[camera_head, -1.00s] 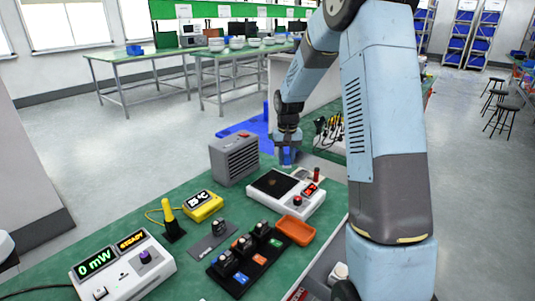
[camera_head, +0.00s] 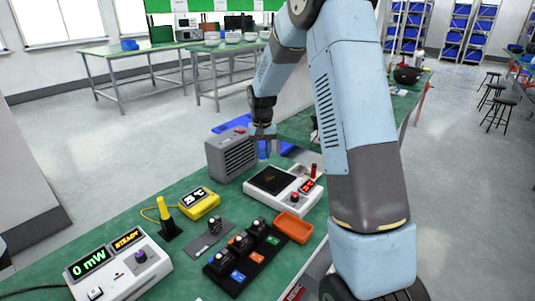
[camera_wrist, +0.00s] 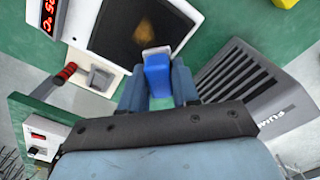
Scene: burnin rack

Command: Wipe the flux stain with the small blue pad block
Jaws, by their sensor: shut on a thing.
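My gripper (camera_head: 263,146) is shut on the small blue pad block (camera_wrist: 157,76). In the wrist view the block sits upright between the two fingers, with a pale edge at its far end. The flux stain (camera_wrist: 143,32) is a brownish smear on the dark plate of a white hot-plate unit (camera_head: 258,189). I cannot tell whether the block touches the plate.
A grey vented fume box (camera_head: 231,154) stands close to the left of the gripper. A red-handled lever (camera_wrist: 66,71) stands beside the hot plate. An orange tray (camera_head: 293,227), a black socket strip (camera_head: 236,262) and a yellow temperature display (camera_head: 200,203) are nearer on the green bench.

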